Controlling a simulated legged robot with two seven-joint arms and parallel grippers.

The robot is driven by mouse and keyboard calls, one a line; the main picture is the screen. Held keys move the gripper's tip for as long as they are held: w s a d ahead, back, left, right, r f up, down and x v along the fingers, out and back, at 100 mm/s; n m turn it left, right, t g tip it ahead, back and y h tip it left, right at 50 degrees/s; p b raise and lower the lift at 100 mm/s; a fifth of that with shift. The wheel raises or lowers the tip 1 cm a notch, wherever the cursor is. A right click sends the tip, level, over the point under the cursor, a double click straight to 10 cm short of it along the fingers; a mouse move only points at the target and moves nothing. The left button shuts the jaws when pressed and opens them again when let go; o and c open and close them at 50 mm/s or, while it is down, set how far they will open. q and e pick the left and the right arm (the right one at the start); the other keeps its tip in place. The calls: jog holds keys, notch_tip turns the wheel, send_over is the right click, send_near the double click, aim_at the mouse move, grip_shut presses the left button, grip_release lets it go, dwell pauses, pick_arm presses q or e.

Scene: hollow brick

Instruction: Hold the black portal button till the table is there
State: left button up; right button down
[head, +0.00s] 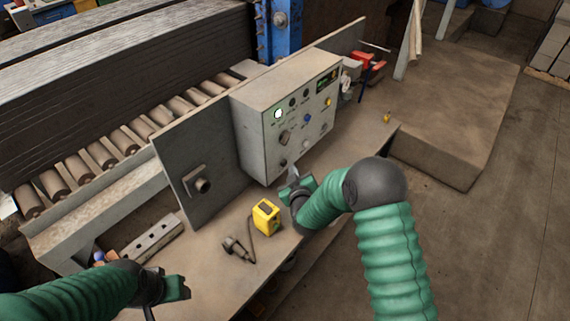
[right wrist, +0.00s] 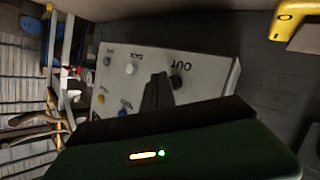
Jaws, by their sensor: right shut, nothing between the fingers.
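The grey control box (head: 262,130) stands on the bench in the head view, with several buttons and knobs on its front. A black button (head: 283,163) is low at the front's left side. The right wrist view shows the panel upside down, with a black button (right wrist: 177,81) beside the word OUT. I cannot read a portal label. My right gripper (head: 294,174) is shut and empty, just in front of the box's lower left. Its fingers (right wrist: 157,92) overlap the panel beside that button; I cannot tell whether they touch. My left gripper (head: 178,288) is low at the left, its jaws unclear.
A yellow box (head: 266,216) and a dark corded plug (head: 236,247) lie on the bench left of my right gripper. A grey plate (head: 195,165) with a knob stands left of the control box. A roller conveyor (head: 120,145) runs behind. Red-handled tools (head: 367,62) lie farther right.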

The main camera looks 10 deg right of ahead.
jog(key=s+d, duration=0.1)
jog(key=s, duration=0.1)
jog(key=s+d, duration=0.2)
dwell(0.3)
jog(key=s+r+m+g, duration=0.1)
jog(key=s+g, duration=0.5)
jog(key=s, duration=0.8)
jog(key=s+r+m+g+y, duration=0.1)
jog(key=s+g, duration=0.5)
jog(key=s, duration=0.9)
jog(key=shift+r+m, duration=0.5)
jog(key=shift+m, duration=0.7)
jog(key=shift+s, duration=0.15)
